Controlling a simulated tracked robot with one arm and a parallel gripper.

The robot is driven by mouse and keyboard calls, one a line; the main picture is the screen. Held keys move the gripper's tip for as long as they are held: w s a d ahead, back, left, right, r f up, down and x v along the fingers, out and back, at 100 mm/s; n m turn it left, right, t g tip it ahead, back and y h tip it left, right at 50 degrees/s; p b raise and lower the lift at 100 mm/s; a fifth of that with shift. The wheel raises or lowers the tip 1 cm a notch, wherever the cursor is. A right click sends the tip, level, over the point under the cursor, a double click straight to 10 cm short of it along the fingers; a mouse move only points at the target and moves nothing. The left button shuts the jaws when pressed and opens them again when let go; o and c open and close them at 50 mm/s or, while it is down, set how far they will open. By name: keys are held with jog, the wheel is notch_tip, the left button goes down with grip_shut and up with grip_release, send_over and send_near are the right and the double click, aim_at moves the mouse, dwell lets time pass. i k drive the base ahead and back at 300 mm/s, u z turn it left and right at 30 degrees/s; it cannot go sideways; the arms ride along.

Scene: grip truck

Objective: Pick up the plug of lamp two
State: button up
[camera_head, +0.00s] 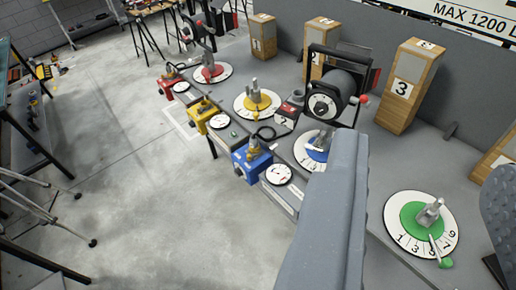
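My gripper (422,165) is open, with a long grey finger at centre right and a dotted grey pad at the right edge. No object shows between them. A dark lamp (334,92) with a round dial-like face stands on the grey bench. A "2" label (284,122) is on the bench to its left, by a dark red fitting (293,104). Coloured socket boxes stand along the bench's front edge: red (172,78), yellow (203,114) and blue (252,165). Small plug-like pieces sit on them, apart from my gripper. I cannot tell which plug is lamp two's.
Red (212,73), yellow (257,104), blue (317,150) and green (423,222) dials with upright knobs lie on the bench. My left finger partly hides the blue one. Wooden blocks (405,85) stand behind. The grey floor (150,180) at left is open.

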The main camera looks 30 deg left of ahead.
aim_at(254, 146)
jog(key=u, duration=2.3)
jog(key=i, duration=1.45)
jog(key=z, duration=3.15)
